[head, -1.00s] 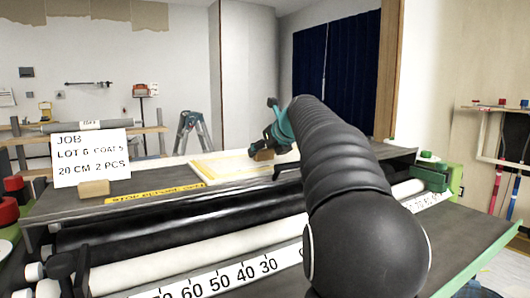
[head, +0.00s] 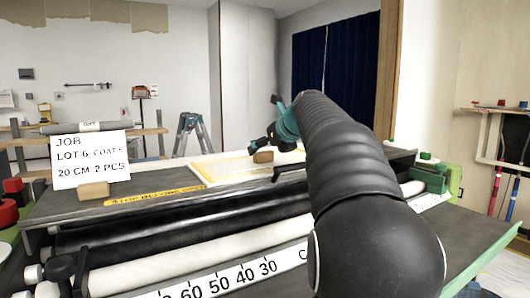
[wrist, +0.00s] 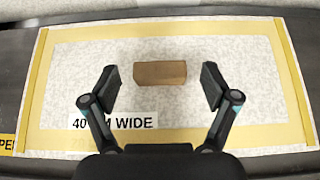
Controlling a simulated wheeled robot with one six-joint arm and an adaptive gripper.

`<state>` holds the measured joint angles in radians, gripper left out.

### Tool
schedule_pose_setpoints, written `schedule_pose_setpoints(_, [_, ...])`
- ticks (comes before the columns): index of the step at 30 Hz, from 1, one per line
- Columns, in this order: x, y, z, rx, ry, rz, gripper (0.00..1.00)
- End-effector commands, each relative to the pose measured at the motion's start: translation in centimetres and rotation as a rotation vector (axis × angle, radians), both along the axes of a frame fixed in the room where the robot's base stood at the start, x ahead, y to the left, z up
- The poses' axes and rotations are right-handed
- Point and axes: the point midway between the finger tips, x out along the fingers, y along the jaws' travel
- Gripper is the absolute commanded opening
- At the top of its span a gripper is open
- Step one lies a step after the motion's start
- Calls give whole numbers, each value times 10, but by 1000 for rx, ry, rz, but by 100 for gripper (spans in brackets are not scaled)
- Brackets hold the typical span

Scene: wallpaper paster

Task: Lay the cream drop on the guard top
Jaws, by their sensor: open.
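A pale mottled cream sheet (wrist: 225,60) with yellow bands around it lies flat on the dark top surface; it also shows in the head view (head: 225,170). It looks like the cream drop, though I cannot be sure. A brown block (wrist: 160,73) lies on the sheet and shows in the head view (head: 263,157). My gripper (wrist: 161,86) is open, with one finger on each side of the block and a gap at both sides. It also shows in the head view (head: 267,144).
A job card (head: 90,158) with a small tan block (head: 93,190) stands at the left. Black and white rollers (head: 180,252) and a white ruler strip (head: 225,278) lie along the front. A green fitting (head: 430,177) stands at the right end.

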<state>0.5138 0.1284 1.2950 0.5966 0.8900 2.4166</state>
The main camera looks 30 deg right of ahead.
Motion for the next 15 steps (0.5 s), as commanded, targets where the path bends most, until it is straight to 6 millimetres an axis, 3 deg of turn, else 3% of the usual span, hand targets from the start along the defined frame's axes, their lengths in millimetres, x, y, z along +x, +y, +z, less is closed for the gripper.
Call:
schedule_pose_setpoints(9, [-54, -2, 36, 0, -2, -2, 86])
schedule_pose_setpoints(15, [-74, -3, 48, 0, 0, -1, 86])
